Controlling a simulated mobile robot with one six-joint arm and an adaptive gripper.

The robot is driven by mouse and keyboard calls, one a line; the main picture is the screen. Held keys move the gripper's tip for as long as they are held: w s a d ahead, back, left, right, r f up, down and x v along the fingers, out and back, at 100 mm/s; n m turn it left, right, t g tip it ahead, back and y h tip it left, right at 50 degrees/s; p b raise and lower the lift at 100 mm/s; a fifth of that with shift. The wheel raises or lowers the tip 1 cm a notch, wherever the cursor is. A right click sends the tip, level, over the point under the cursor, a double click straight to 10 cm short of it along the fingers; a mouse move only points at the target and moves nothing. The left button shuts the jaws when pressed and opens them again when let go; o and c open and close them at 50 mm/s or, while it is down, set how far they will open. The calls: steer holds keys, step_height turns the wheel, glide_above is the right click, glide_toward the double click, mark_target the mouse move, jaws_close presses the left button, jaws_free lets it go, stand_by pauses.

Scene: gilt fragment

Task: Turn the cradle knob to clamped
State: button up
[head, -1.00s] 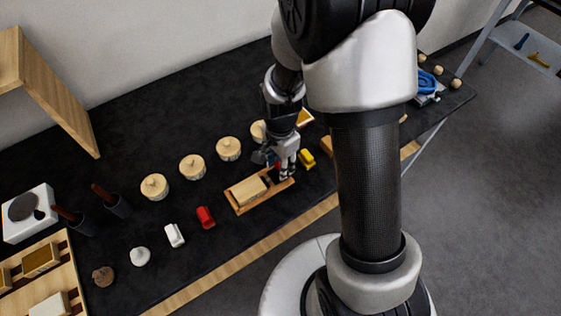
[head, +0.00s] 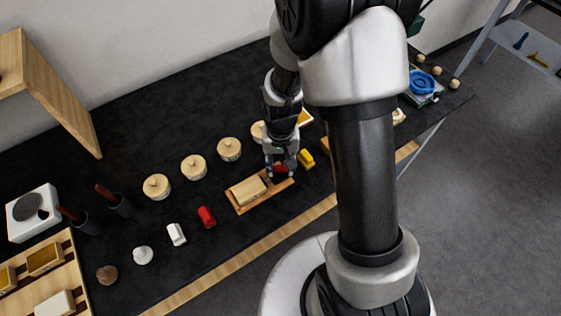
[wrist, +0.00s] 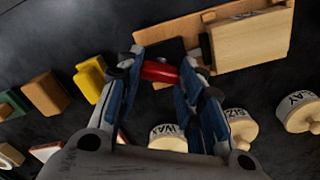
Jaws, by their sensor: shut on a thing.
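The cradle (head: 243,209) is a long wooden tray on the dark bench, with a pale wooden block (head: 248,190) lying in it. It also shows at the top of the wrist view (wrist: 202,69). The red knob (wrist: 159,71) is at the cradle's end, beside a black part (wrist: 166,49). My gripper (head: 281,174) points down at that end. In the wrist view my gripper (wrist: 160,74) is shut on the red knob, with a fingertip at each end of it. I cannot read any clamp marking.
Several lidded pots (head: 193,167) stand in a row behind the cradle. A red piece (head: 206,217) and a white piece (head: 176,234) lie to its left. A yellow piece (head: 306,158) is close to the right of my gripper. The bench front edge (head: 235,257) is near.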

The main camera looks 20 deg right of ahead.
mark_target(281, 166)
steer(key=n, duration=0.5)
steer(key=shift+n, duration=0.4)
stand_by(0.4)
steer(key=o, duration=1.1)
steer(key=shift+c, duration=0.2)
steer(key=shift+r, duration=0.1)
step_height(281, 166, up, 12)
